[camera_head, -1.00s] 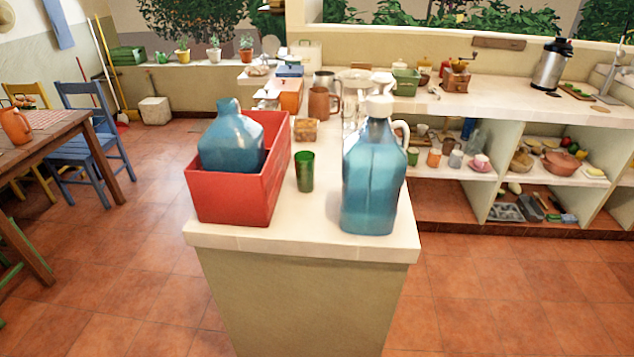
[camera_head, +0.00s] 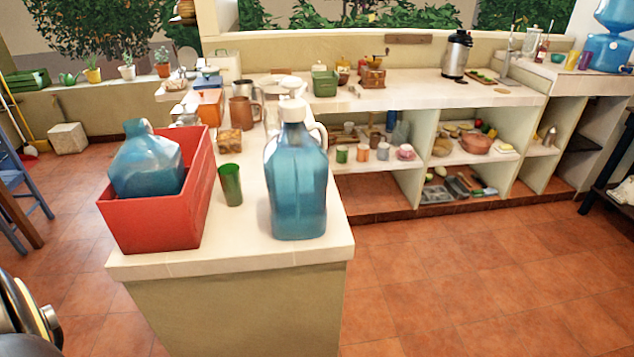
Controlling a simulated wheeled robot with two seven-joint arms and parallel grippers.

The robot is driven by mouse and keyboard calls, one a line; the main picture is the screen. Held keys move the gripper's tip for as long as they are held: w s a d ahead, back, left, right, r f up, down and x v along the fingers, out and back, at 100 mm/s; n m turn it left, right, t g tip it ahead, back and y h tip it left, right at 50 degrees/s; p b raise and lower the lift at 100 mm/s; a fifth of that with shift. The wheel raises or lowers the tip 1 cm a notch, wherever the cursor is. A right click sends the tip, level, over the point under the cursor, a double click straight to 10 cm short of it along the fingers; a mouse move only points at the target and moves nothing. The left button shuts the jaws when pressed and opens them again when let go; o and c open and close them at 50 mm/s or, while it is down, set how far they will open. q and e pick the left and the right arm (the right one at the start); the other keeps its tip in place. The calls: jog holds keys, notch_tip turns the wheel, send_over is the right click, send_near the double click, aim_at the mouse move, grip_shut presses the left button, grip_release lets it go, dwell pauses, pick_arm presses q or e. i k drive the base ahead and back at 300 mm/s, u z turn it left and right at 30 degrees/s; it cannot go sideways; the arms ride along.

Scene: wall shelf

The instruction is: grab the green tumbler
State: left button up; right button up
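A green tumbler (camera_head: 231,185) stands upright on the white counter (camera_head: 240,238). It is between a red crate (camera_head: 160,222) on its left and a blue jug (camera_head: 297,185) with a white cap on its right, apart from the jug and close to the crate. A smaller green cup (camera_head: 342,154) sits on the lower shelf under the far counter. Neither of my grippers shows. A dark, rounded part at the lower left edge looks like part of my own arm, with no fingers visible.
A second blue jug (camera_head: 146,162) sits in the red crate. Behind the tumbler are a small brown box (camera_head: 229,142) and a brown mug (camera_head: 244,112). The tiled floor (camera_head: 460,270) right of the counter is clear. A blue chair (camera_head: 22,180) is at left.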

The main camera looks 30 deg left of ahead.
aim_at(232, 185)
jog(key=z, duration=0.25)
jog(key=i, duration=3.15)
jog(key=u, duration=4.6)
jog(key=i, duration=0.45)
jog(key=z, duration=0.05)
